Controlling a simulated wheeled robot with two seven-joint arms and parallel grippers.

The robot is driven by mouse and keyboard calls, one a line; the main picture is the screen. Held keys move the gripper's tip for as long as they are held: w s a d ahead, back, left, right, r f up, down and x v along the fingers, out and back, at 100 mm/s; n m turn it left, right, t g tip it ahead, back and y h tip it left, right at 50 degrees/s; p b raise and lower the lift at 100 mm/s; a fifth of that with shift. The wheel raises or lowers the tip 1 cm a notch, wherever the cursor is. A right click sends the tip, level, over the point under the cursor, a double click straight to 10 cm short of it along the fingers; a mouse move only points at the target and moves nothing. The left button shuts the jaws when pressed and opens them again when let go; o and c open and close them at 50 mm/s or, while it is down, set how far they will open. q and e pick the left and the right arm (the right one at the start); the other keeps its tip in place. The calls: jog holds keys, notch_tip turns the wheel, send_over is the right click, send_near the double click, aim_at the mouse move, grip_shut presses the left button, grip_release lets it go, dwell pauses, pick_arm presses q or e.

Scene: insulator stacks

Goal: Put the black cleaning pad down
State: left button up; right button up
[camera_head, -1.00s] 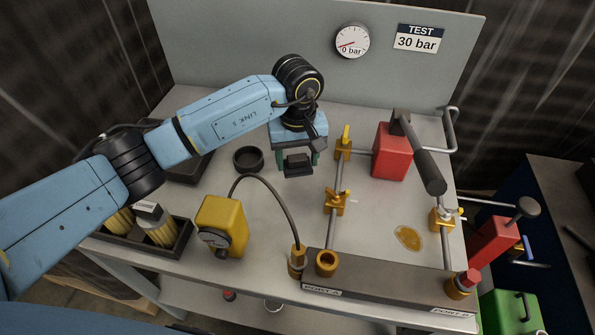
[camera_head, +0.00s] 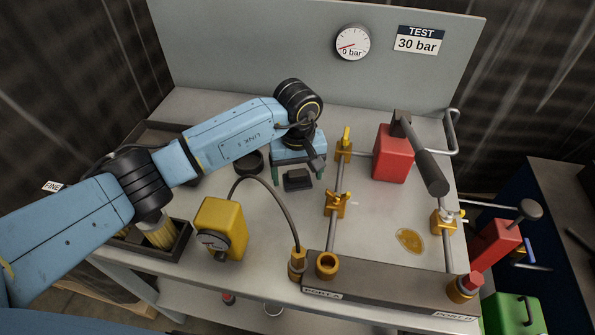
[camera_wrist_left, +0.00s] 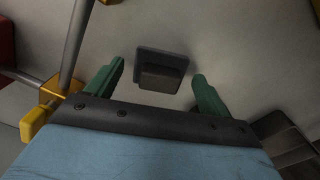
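The black cleaning pad (camera_head: 297,180), a small dark block with a raised grip, lies on the grey bench top behind the yellow gauge unit. It also shows in the left wrist view (camera_wrist_left: 162,70), flat on the surface. My left gripper (camera_head: 297,178) is just above and around the pad. In the left wrist view its two green fingers (camera_wrist_left: 158,84) stand wide apart, with a gap on each side of the pad's grip. No finger touches the pad there. My right gripper is in neither view.
A yellow pump with a gauge (camera_head: 221,228) and hose stands in front of the pad. Brass valves (camera_head: 337,203) on a pipe and a red block (camera_head: 393,153) stand to its right. A round black cup (camera_head: 249,163) is close on the left. An amber puddle (camera_head: 410,240) lies front right.

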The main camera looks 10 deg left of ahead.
aim_at(298, 172)
pick_arm(q)
notch_tip(298, 172, up, 12)
jog(key=p, duration=0.1)
jog(key=shift+r, duration=0.15)
dwell(0.5)
dwell(0.3)
